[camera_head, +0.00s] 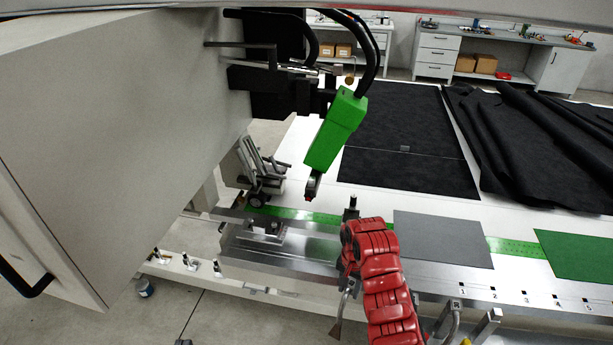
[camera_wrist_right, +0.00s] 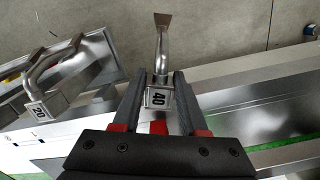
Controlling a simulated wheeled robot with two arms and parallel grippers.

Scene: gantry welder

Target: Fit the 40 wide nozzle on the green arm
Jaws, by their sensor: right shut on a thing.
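The green arm (camera_head: 337,128) hangs at a tilt from the black machine head, its dark metal lower end (camera_head: 313,185) above the table edge. My right gripper (camera_wrist_right: 158,98) is shut on the nozzle marked 40 (camera_wrist_right: 159,72); the nozzle's bent tube ends in a flat, flared tip. In the head view, my red wrist hides most of this gripper, and the nozzle (camera_head: 345,302) shows below it with its tip down. The nozzle is apart from the green arm, below and to the right of its lower end. My left gripper is not in view.
A nozzle marked 20 (camera_wrist_right: 42,95) stands beside my right gripper. A large pale cabinet (camera_head: 120,130) fills the left. Grey (camera_head: 443,238) and green sheets (camera_head: 575,254) and dark fabric (camera_head: 400,130) lie on the white table. A steel rail (camera_head: 290,258) runs along its front edge.

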